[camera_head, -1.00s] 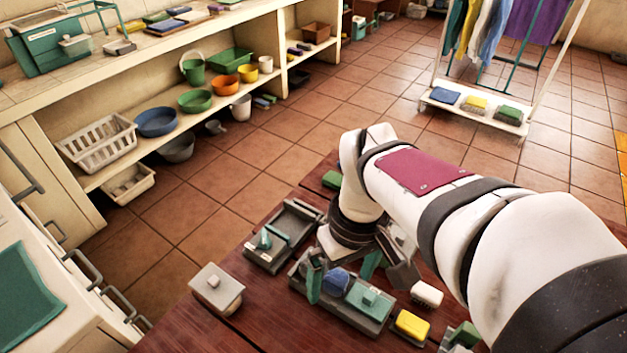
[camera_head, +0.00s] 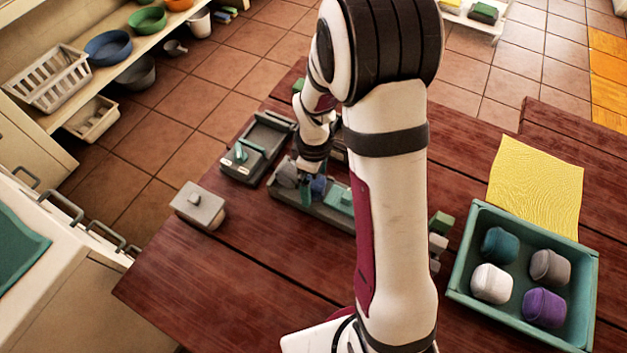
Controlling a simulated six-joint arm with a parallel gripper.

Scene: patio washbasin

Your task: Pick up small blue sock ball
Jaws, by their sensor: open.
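The small blue sock ball (camera_head: 319,186) sits in a dark grey tray (camera_head: 283,193) on the red-brown table, partly covered by my gripper. A grey rounded thing (camera_head: 286,175) is just left of it, and a teal block (camera_head: 339,199) is on its right. My gripper (camera_head: 311,187) is low over the tray, with a green finger close by the left side of the blue ball. The gripper is open; its other finger is hard to make out. I cannot tell whether the finger touches the ball.
A teal tray (camera_head: 456,290) at right holds teal, grey, white and purple sock balls. A yellow cloth (camera_head: 536,187) lies behind it. Another grey tray (camera_head: 242,176) and a grey lidded block (camera_head: 198,205) stand left. My arm hides the middle of the table; the front left is bare.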

